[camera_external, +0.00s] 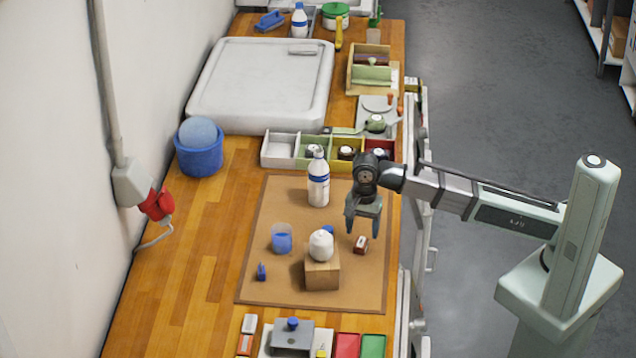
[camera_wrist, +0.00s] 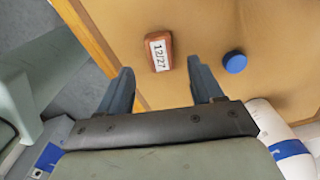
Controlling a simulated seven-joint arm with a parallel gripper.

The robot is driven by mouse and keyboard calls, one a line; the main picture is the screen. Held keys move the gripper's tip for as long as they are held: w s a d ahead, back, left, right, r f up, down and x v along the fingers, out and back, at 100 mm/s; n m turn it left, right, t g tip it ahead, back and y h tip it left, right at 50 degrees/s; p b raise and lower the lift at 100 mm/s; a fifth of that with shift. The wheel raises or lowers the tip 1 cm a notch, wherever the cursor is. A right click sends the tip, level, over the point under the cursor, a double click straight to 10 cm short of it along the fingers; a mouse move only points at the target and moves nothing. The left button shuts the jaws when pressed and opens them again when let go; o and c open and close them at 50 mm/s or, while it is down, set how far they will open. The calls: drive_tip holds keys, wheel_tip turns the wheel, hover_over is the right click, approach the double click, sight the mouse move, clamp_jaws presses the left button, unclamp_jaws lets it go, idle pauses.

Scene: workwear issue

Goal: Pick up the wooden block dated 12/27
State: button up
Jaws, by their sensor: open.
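The wooden block (camera_wrist: 158,51) is reddish-brown with a white label reading 12/27, lying on the brown mat in the wrist view. In the external view the same block (camera_external: 360,244) sits on the right part of the mat (camera_external: 260,215). My gripper (camera_external: 362,228) is open and empty, above the mat close to the block. In the wrist view my two fingers (camera_wrist: 163,88) are spread apart, and the block shows beyond their tips, between them and apart from both.
A blue cap (camera_wrist: 235,62) lies to the block's right in the wrist view. A white bottle (camera_external: 318,180) and a blue cup (camera_external: 282,239) stand on the mat.

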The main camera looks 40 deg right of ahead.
sight(362, 240)
drive_tip(key=shift+w+d+f, duration=0.1)
drive_tip(key=shift+d+f, duration=0.05)
drive_tip(key=shift+f, duration=2.3)
drive_tip(key=shift+c, duration=0.3)
drive_tip(key=c, duration=1.1)
